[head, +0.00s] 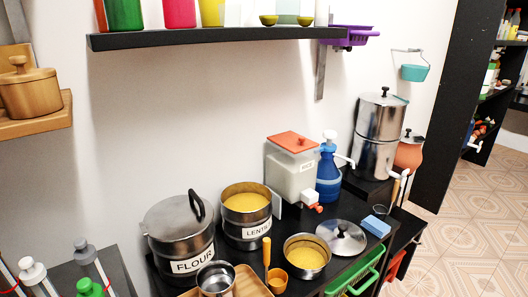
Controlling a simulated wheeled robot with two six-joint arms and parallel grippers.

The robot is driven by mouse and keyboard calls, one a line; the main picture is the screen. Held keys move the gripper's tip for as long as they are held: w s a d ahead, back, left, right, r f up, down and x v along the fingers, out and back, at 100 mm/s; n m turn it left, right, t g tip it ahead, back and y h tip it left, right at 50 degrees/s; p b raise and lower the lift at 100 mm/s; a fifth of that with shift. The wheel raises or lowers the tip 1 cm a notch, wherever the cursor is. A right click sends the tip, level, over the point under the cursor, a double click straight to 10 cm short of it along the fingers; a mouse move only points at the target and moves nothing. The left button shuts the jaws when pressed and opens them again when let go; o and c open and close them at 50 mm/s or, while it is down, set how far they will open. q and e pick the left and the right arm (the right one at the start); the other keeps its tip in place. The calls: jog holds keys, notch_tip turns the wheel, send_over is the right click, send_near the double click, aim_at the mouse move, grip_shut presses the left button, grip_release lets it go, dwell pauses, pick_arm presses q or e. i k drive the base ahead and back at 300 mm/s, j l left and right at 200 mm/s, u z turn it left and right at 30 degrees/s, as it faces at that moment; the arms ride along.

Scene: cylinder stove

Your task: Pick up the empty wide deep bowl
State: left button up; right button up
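A metal bowl (215,280) sits at the bottom edge of the view, on or against a wooden tray (250,284). Its inside looks empty, and its lower part is cut off by the frame. Another wide metal bowl (307,256) to the right holds yellow lentils. Neither of my grippers is in view, and nothing is seen held.
A lidded FLOUR pot (180,238) and a LENTIL pot (246,215) stand behind the bowls. A wooden-handled scoop (277,278) stands close right of the empty bowl. A metal lid (341,238) and blue sponge (376,226) lie right. A shelf (215,38) overhangs the counter.

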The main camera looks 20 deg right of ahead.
aim_at(308, 256)
jog(key=u, duration=0.25)
jog(key=l+u, duration=0.45)
jog(key=l, duration=0.3)
jog(key=l+u, duration=0.45)
jog(key=l, duration=0.3)
